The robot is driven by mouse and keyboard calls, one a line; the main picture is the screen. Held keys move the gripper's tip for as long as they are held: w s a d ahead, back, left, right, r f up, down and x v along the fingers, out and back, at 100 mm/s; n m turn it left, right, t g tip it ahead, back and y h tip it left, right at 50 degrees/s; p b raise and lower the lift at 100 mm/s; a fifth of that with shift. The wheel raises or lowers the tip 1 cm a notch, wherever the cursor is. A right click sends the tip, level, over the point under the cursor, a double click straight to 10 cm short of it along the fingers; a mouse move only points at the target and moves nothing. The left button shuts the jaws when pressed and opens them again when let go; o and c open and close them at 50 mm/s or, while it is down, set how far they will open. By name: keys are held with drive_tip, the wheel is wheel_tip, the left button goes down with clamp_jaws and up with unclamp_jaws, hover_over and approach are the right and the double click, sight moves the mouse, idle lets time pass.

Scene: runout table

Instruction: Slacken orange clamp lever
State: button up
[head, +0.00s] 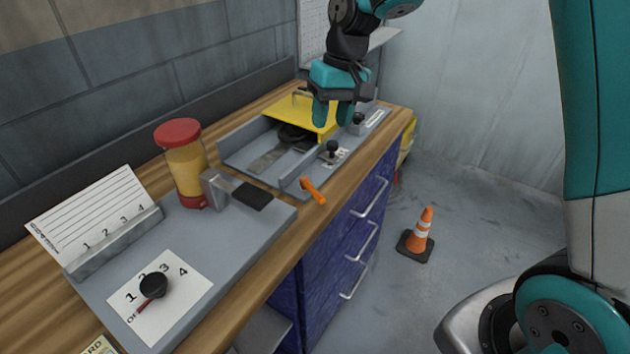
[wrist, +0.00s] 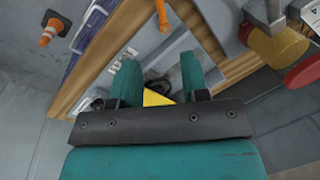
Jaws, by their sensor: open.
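The orange clamp lever (head: 313,190) sits at the near front corner of the grey fixture (head: 240,146) on the bench, its arm angled toward the bench's front edge. In the wrist view the orange lever (wrist: 163,14) shows at the top, beyond the fingertips and a little left of the gap. My gripper (head: 333,122) is open and empty, held above the far part of the fixture near the yellow cover (head: 300,115). The gripper's teal fingers (wrist: 158,75) show apart in the wrist view. The lever is clear of the fingers.
Black knobs (head: 333,149) stand on the fixture's front side, between gripper and lever. A red-capped yellow jar (head: 183,165) and a grey bracket with black pad (head: 251,195) stand nearer. A traffic cone (head: 423,232) is on the floor. Drawer handles (head: 370,198) stick out below the bench.

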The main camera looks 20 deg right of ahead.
sight(315, 190)
drive_tip(key=a+f, duration=0.1)
drive_tip(key=f, duration=0.4)
drive_tip(key=a+f+p, duration=0.1)
drive_tip(key=f, duration=0.5)
drive_tip(key=a+f+p, duration=0.1)
drive_tip(key=f, duration=0.5)
drive_tip(key=shift+s+a, duration=0.15)
drive_tip(key=shift+r, duration=0.1)
clamp_jaws()
